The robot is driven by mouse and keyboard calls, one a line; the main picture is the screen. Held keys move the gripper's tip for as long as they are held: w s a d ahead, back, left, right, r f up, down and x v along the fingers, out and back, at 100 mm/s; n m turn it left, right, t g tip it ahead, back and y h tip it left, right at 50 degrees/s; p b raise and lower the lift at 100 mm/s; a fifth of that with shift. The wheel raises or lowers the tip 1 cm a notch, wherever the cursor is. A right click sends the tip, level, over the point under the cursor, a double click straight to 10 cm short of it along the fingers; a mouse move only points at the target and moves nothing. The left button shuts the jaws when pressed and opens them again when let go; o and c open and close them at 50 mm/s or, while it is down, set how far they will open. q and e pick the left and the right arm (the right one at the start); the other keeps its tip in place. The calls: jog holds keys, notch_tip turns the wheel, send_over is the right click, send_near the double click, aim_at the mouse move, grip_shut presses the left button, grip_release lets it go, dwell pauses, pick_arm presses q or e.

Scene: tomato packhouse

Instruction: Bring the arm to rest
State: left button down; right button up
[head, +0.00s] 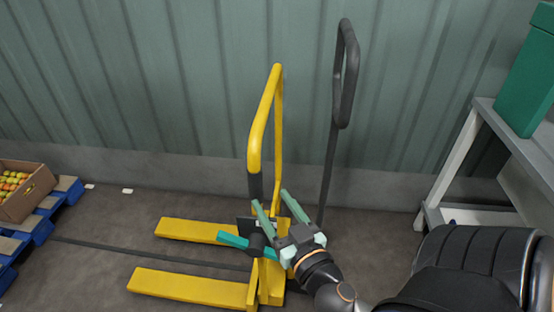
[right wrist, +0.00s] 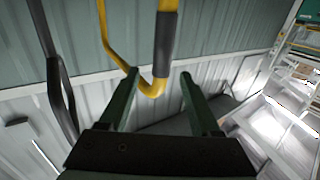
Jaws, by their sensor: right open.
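My right gripper (head: 270,198) is in front of the yellow pallet truck (head: 195,287) in the head view. Its two pale green fingers point up and away, apart and open, with nothing seen between them. In the right wrist view the open gripper (right wrist: 158,74) shows two dark green fingers. The yellow handle with a dark grip (right wrist: 165,45) shows beyond them; I cannot tell whether anything touches. A short teal bar (head: 234,241) shows beside the gripper; I cannot tell what it belongs to. My left gripper is not seen.
A dark grey handle (head: 347,75) stands behind the truck, near the corrugated wall (head: 160,80). A white shelf frame (head: 455,165) bearing a green crate (head: 530,80) stands at right. A cardboard box (head: 33,195) of tomatoes sits on a blue pallet (head: 70,190) at left.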

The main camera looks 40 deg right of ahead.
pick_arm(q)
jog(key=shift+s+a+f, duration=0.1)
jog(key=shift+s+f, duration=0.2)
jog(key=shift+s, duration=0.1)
pick_arm(e)
jog(key=shift+s+a, duration=0.15)
jog(key=shift+s, duration=0.35)
